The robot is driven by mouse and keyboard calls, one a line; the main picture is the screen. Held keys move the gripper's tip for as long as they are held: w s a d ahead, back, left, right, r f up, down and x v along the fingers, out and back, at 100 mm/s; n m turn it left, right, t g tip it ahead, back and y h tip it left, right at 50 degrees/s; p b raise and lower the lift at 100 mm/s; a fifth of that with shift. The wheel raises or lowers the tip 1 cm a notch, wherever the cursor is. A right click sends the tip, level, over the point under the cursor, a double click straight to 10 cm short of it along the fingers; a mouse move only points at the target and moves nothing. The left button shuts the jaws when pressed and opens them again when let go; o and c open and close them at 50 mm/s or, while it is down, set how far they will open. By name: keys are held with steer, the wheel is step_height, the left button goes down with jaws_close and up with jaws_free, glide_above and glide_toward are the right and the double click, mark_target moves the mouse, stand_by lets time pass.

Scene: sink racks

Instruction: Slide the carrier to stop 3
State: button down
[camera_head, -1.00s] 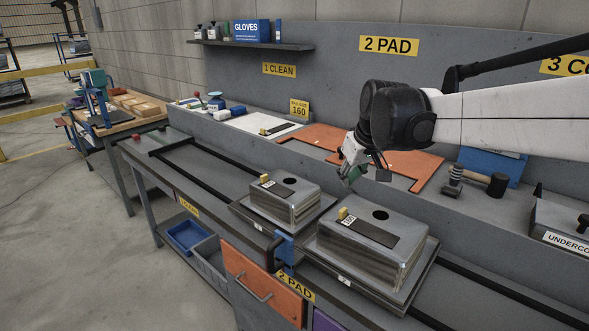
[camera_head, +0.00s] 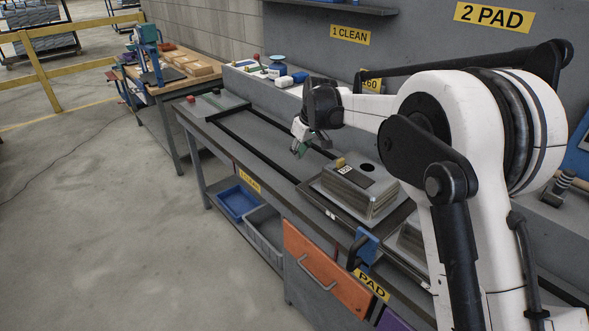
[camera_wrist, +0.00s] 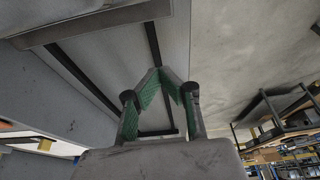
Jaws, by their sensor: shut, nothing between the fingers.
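The carrier (camera_head: 333,215) is a dark grey tray on black rails by the front "2 PAD" label. It bears a steel sink (camera_head: 366,199) with a yellow tab, and a second sink (camera_head: 408,243) is partly hidden behind my arm. A blue bracket (camera_head: 369,246) and black handle (camera_head: 356,250) sit at the bench front edge. My gripper (camera_head: 299,152) hangs over the rails, left of and apart from the carrier. The wrist view shows its green-padded fingers (camera_wrist: 160,76) shut and empty, pointing at the rails. The third stop is outside the head view.
An upright back ledge holds small tools (camera_head: 278,66). Below are a blue bin (camera_head: 237,201) and an orange drawer (camera_head: 322,268). Open floor lies at left.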

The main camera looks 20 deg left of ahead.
steer(key=x, duration=0.9)
steer(key=shift+f, duration=0.25)
steer(key=shift+d+f, duration=0.15)
steer(key=shift+d, duration=0.05)
steer(key=shift+s+d, duration=0.5)
steer(key=shift+d, duration=0.35)
steer(key=shift+s+d, duration=0.3)
steer(key=shift+d, duration=0.4)
